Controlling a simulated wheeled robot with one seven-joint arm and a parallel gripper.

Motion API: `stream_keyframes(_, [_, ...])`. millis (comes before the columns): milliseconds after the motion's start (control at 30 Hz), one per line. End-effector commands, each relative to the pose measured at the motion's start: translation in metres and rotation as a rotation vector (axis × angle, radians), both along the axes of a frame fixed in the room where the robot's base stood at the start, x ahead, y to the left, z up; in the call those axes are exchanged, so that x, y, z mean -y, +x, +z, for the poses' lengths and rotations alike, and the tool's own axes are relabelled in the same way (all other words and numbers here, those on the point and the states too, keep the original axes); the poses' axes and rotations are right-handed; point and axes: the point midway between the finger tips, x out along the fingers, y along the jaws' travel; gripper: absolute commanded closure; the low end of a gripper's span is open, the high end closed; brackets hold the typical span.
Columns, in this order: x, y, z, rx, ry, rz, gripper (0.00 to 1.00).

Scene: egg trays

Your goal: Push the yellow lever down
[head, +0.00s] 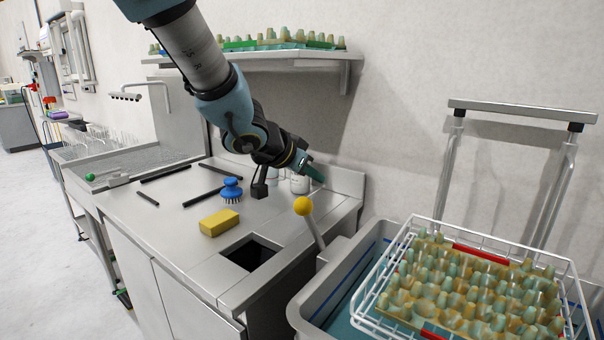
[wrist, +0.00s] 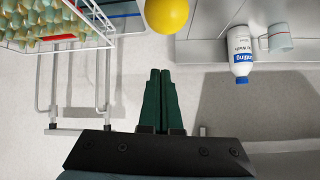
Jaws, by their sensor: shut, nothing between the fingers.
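The yellow lever is a yellow ball (head: 303,206) on a grey rod (head: 316,232), tilted up to the left, at the right end of the metal counter. The ball also shows at the top of the wrist view (wrist: 167,14). My gripper (head: 318,174) has dark green fingers and is shut and empty. In the head view it is above and behind the ball, apart from it. In the wrist view the closed fingertips (wrist: 160,72) point toward the ball with a gap between. The rod is not clear in the wrist view.
A white wire basket (head: 405,243) with egg trays sits over a grey tub at right. A yellow sponge (head: 219,223), a blue brush (head: 232,190) and a square opening (head: 250,253) are on the counter. A white bottle (wrist: 240,55) and a mug (wrist: 279,38) stand near the wall.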

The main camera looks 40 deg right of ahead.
Motion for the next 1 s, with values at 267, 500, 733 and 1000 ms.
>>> stream_keyframes(267, [-0.005,0.001,-0.027,-0.001,0.002,0.001,1.0])
stream_keyframes(500, [-0.017,0.001,-0.034,0.0,0.0,0.0,1.0])
stream_keyframes(733, [-0.017,0.001,-0.034,0.0,-0.001,0.0,1.0])
stream_keyframes(1000, [-0.017,0.002,-0.037,0.003,-0.012,0.0,1.0])
